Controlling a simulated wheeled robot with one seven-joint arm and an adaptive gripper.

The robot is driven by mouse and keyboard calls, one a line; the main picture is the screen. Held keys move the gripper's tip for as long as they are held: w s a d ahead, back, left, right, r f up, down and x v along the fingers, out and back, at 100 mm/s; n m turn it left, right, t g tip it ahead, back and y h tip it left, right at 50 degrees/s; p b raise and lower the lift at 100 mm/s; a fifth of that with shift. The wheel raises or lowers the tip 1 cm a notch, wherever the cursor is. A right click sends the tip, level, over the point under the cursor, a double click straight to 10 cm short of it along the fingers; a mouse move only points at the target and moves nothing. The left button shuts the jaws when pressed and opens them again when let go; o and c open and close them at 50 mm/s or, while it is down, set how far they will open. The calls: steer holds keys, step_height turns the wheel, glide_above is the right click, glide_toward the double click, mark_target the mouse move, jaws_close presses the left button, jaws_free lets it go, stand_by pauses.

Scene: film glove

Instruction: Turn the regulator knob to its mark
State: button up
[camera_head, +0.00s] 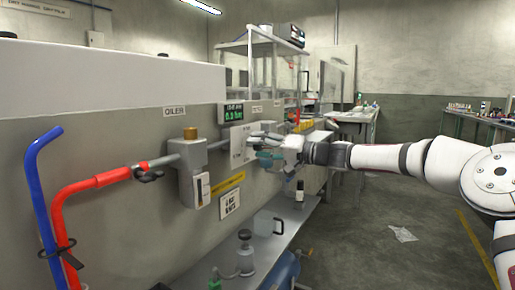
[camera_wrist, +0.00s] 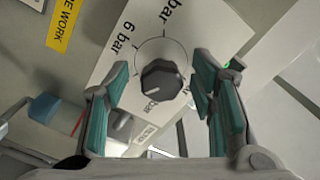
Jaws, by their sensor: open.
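The regulator knob (camera_wrist: 161,80) is a dark ribbed knob with a pale pointer line, in the middle of the wrist view. It sits on a white dial plate (camera_wrist: 110,65) with tick marks and printed "bar" values, one reading "6 bar". My gripper (camera_wrist: 162,92) has teal finger pads standing apart on either side of the knob; I see no clear contact. In the head view my gripper (camera_head: 268,148) reaches the wall panel, and its fingers and wrist hide the knob there. The pointer line points toward the lower left in the wrist view.
A digital display (camera_head: 233,112) is above the dial. A grey regulator body (camera_head: 192,165), red hose (camera_head: 90,185) and blue pipe (camera_head: 38,190) are to the left. A shelf (camera_head: 262,245) below holds a jug (camera_head: 266,223) and bottles. The floor at right is mostly clear.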

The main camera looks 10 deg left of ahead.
steer(key=v, duration=1.1)
steer(key=s+a+f+n+g+h, duration=0.1)
steer(key=s+a+f+g+h, duration=0.25)
steer(key=s, duration=0.75)
steer(key=s+f+n+g+h, duration=0.2)
steer(key=s+f+h, duration=0.3)
steer(key=s, duration=0.5)
steer(key=s+d+f+m+h, duration=0.25)
steer(key=s+d, duration=0.55)
steer(key=s, duration=0.4)
steer(key=s+d+f+m+h, duration=0.25)
steer(key=s+d, duration=0.55)
steer(key=s, duration=0.4)
steer(key=s+d+f+m+h, duration=0.15)
steer(key=s+d+h, duration=0.25)
steer(key=s+d, duration=0.55)
step_height(320, 180, up, 39)
steer(key=s+a+t+p, duration=0.1)
steer(key=t+p, duration=0.2)
steer(key=p, duration=3.4)
steer(key=shift+s+a+n, duration=0.2)
steer(key=shift+a+n, duration=0.1)
steer(key=shift+n, duration=0.05)
